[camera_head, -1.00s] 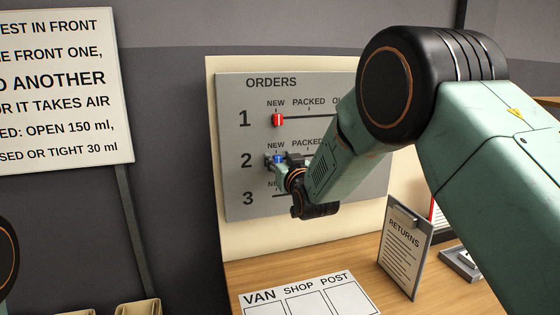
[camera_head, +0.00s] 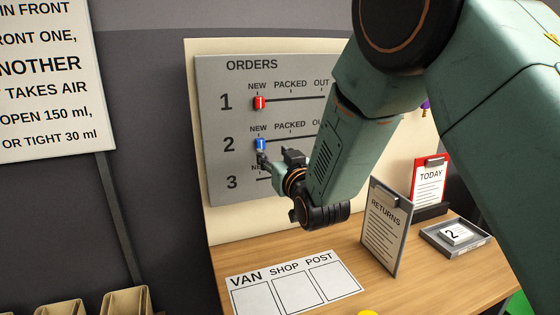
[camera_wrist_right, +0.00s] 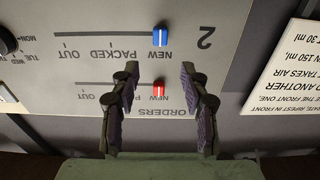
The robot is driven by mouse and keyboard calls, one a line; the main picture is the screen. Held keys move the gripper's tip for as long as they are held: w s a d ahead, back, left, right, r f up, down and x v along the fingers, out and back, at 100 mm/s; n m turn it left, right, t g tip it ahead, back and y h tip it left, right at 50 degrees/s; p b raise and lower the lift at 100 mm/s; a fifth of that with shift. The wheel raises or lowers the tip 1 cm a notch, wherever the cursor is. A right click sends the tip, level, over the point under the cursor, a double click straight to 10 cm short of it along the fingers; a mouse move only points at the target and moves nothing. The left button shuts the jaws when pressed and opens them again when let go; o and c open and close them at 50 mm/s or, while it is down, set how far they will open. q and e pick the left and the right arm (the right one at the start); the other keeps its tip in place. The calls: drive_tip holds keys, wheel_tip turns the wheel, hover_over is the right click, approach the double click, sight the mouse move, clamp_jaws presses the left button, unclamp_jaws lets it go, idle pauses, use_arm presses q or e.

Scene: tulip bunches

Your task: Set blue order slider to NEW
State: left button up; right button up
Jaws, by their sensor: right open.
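The blue slider (camera_head: 261,144) sits at the left end of row 2 on the grey ORDERS board (camera_head: 215,178), beneath the NEW label. In the right wrist view, which is upside down, the blue slider (camera_wrist_right: 160,36) also lines up with NEW. My right gripper (camera_head: 277,158) is close to the board, just below and right of the blue slider. In the right wrist view my right gripper (camera_wrist_right: 158,70) has its two fingers wide apart with nothing between them, and the slider appears beyond the fingertips. My left gripper is not in view.
The red slider (camera_head: 260,103) of row 1 is also at NEW. Row 3 is mostly hidden by my right gripper. A RETURNS clipboard (camera_head: 385,230), a red TODAY stand (camera_head: 430,180) and a VAN/SHOP/POST sheet (camera_head: 297,285) are on the wooden counter below.

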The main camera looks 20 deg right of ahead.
drive_tip(key=shift+s, duration=1.6)
drive_tip(key=shift+w+d, duration=0.1)
